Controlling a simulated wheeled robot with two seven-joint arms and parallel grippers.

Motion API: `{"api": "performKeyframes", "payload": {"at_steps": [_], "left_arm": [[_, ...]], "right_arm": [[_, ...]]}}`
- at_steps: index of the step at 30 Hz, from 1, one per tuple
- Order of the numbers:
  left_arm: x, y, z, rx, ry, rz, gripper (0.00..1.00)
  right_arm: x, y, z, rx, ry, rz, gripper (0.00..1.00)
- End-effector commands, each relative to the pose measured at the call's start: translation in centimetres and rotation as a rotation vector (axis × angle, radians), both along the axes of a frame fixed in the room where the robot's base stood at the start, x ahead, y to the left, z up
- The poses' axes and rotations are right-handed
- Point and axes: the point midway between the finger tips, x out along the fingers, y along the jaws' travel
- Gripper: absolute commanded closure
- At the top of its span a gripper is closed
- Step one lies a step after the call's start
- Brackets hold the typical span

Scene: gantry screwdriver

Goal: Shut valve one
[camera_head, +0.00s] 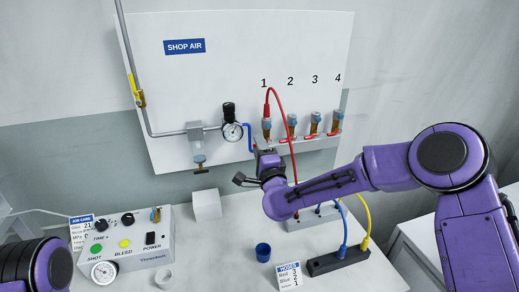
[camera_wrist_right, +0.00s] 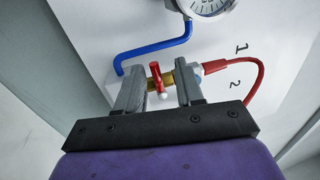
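Valve one (camera_head: 267,128) is under the printed 1 on the white panel, with a red hose plugged into its top. In the right wrist view its brass body (camera_wrist_right: 168,77) and red lever (camera_wrist_right: 155,76) show between my right fingers. The lever appears to lie across the body; its tilt towards the camera is hard to tell. My right gripper (camera_head: 266,156) is just below valve one and hides its lower part in the head view. In the wrist view the gripper (camera_wrist_right: 160,90) is open, its fingers on either side of the lever. My left gripper is out of view.
Valves two (camera_head: 291,124), three (camera_head: 315,122) and four (camera_head: 337,121) stand close on the right. A pressure gauge (camera_head: 232,132) and blue pipe (camera_head: 249,138) are on the left. The red hose (camera_head: 285,110) hangs beside my right arm. A control box (camera_head: 125,248) stands on the table.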

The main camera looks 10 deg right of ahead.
Motion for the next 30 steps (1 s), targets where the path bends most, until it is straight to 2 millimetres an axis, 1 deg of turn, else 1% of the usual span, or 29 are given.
{"api": "performKeyframes", "payload": {"at_steps": [5,8,11,15,18,21,24,30], "left_arm": [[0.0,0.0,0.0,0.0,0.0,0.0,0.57],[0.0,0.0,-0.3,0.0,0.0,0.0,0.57],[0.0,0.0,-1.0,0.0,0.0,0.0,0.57],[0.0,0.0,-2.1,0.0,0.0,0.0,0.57],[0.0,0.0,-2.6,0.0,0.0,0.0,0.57],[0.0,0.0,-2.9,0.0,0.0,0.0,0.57],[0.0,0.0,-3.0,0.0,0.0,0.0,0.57],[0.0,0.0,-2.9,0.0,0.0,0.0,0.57]], "right_arm": [[0.0,0.0,-0.2,0.0,0.003,0.0,0.63],[-0.7,0.0,-0.4,0.0,0.003,0.0,0.63],[-2.5,0.0,-0.9,0.001,0.004,0.001,0.63],[-5.9,-0.1,-1.6,0.0,0.002,0.002,0.63],[-8.0,-0.2,-2.1,0.0,0.003,0.001,0.63],[-9.5,-0.2,-2.2,0.0,0.002,0.002,0.63],[-10.2,-0.3,-2.2,0.0,0.001,0.001,0.63],[-10.4,-0.3,-2.2,0.0,0.001,0.0,0.63]]}}
